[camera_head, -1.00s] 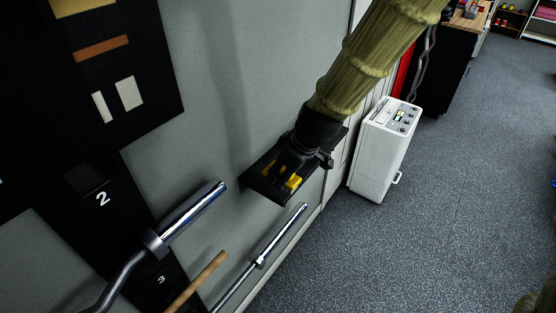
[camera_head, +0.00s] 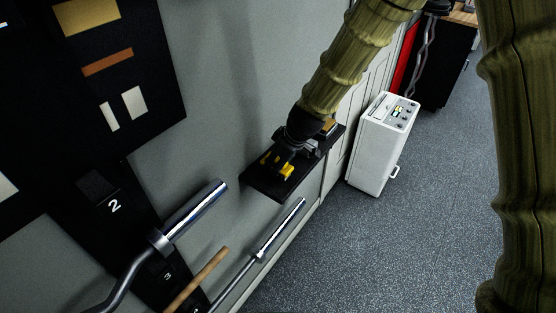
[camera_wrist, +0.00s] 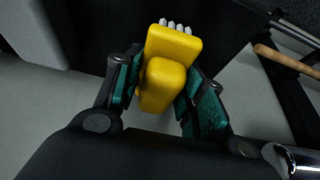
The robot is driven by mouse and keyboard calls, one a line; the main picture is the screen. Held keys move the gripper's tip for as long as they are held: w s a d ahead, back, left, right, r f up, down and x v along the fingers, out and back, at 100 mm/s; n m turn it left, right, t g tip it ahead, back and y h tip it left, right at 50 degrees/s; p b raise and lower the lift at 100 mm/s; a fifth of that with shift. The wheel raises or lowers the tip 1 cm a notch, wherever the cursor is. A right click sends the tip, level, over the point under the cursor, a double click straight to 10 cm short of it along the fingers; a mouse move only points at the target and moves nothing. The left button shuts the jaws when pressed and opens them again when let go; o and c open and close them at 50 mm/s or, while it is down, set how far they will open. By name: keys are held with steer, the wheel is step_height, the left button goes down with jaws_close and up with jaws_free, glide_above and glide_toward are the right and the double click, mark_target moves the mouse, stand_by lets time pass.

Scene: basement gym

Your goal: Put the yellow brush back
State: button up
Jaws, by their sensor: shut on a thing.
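The yellow brush (camera_wrist: 168,75) is between the two fingers of my gripper (camera_wrist: 160,92) in the wrist view, with pale bristles at its far end. My gripper is shut on it. In the head view my gripper (camera_head: 285,160) is over a black shelf (camera_head: 262,187) on the grey wall, and yellow parts of the brush (camera_head: 286,171) show beside the fingers. The brush is over the shelf's dark surface; I cannot tell whether it touches it.
A chrome bar end (camera_head: 200,207) sticks out left of the shelf. A wooden rod (camera_head: 200,277) and another chrome bar (camera_head: 277,232) are below. A white box-shaped unit (camera_head: 383,145) stands on the floor to the right.

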steer(key=shift+f, duration=0.2)
steer(key=o, duration=1)
steer(key=shift+r, duration=0.25)
steer(key=shift+b+v, duration=1.2)
steer(key=shift+v, duration=4.7)
steer(key=shift+s, duration=0.1)
